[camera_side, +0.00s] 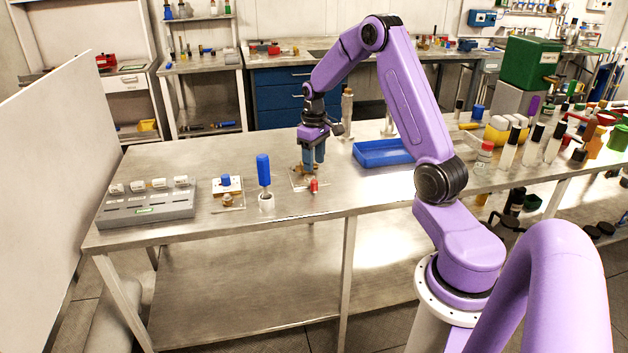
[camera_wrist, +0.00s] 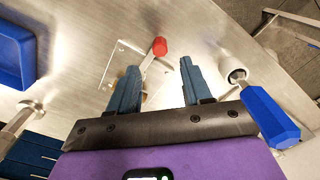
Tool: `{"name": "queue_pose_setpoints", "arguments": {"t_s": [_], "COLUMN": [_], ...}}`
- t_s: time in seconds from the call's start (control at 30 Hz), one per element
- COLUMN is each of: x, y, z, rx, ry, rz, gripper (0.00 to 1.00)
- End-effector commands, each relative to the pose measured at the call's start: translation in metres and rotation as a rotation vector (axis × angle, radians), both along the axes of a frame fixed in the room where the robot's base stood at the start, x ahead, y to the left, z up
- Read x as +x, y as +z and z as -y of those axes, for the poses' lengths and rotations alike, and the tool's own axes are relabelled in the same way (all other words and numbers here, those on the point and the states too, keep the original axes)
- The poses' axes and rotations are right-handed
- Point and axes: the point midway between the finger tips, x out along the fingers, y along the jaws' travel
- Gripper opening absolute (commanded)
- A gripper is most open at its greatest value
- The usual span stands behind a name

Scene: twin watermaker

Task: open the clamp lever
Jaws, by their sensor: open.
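The clamp lever has a red knob (camera_side: 314,186) at its end, and the knob also shows in the wrist view (camera_wrist: 159,46), just beyond my fingertips. A pale metal arm runs from the knob back between my fingers. The lever sits on a clear or pale base plate (camera_wrist: 122,62) on the steel table. My gripper (camera_side: 314,163) points down over this plate, and in the wrist view its two blue fingers (camera_wrist: 158,68) are apart with nothing gripped. The brass-coloured part of the clamp is partly hidden by the fingers.
A blue-handled tool stands in a white holder (camera_side: 266,202) left of the clamp. Left of it are a small plate with a blue knob (camera_side: 226,181) and a grey rack (camera_side: 148,211). A blue tray (camera_side: 383,153) lies to the right. The table front is clear.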

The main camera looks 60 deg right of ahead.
Motion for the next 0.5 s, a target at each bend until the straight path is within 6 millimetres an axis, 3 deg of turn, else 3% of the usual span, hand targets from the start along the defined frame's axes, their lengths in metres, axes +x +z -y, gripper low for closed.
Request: {"name": "queue_pose_setpoints", "arguments": {"t_s": [0.2,0.5], "x": [-0.001,0.000], "y": [-0.041,-0.070], "z": [0.000,0.000], "rx": [0.002,0.000], "ry": [0.000,0.000], "rz": [-0.005,-0.001], "gripper": [0.49,0.49]}}
